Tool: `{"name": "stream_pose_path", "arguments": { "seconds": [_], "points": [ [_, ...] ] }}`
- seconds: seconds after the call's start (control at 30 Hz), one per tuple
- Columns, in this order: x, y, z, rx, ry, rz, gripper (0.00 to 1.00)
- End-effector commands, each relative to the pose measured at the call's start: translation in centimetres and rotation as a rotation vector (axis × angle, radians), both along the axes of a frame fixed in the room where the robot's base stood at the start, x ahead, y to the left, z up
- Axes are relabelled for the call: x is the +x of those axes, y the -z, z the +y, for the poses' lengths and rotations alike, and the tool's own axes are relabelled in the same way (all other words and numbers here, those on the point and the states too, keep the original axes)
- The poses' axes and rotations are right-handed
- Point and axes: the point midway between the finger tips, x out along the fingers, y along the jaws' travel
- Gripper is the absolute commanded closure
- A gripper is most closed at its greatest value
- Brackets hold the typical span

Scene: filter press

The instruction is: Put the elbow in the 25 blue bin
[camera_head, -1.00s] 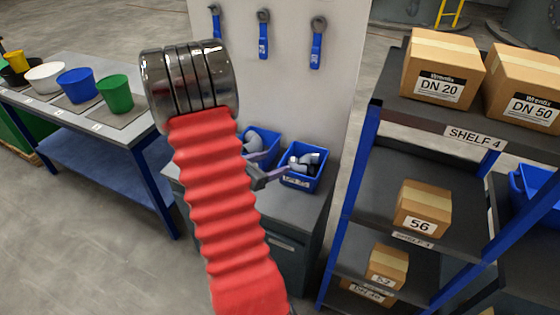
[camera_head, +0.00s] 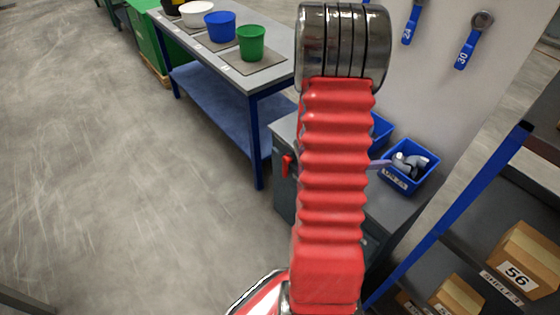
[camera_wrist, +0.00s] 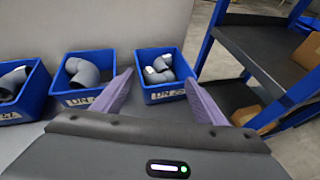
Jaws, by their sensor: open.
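In the wrist view, three blue bins stand in a row on a grey top. The right bin (camera_wrist: 166,91) holds grey elbow-like fittings (camera_wrist: 160,68) with pale ends; its label seems to read DN 25. The middle bin (camera_wrist: 72,99) holds a grey elbow (camera_wrist: 83,72). The left bin (camera_wrist: 30,106) holds another grey fitting (camera_wrist: 12,82). My gripper (camera_wrist: 159,79) is open, its purple fingers apart in front of the right bin, with nothing held between them. In the head view, the right bin (camera_head: 394,182) shows beside my arm; most of the gripper and the other bins are hidden.
A shelf rack (camera_head: 450,216) with boxes (camera_head: 527,262) stands right of the bins. A table (camera_head: 256,88) with coloured buckets stands at the left. Blue-handled tools (camera_head: 468,50) hang on the panel behind the bins. The floor at left is clear.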

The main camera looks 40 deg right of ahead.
Motion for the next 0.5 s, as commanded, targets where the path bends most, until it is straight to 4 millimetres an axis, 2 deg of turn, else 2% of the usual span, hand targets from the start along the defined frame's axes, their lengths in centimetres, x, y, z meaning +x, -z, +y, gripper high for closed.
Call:
{"name": "stream_pose_path", "arguments": {
  "seconds": [0.13,0.27,0.37,0.5],
  "points": [
    [0.1,-0.3,0.1,-0.002,0.004,-0.008,0.34],
    [0.6,-1.4,1.0,-0.011,0.029,-0.051,0.34],
    [1.2,-3.0,2.4,-0.02,0.066,-0.118,0.34],
    [2.2,-5.5,5.3,-0.023,0.134,-0.246,0.34]
  ]
}}
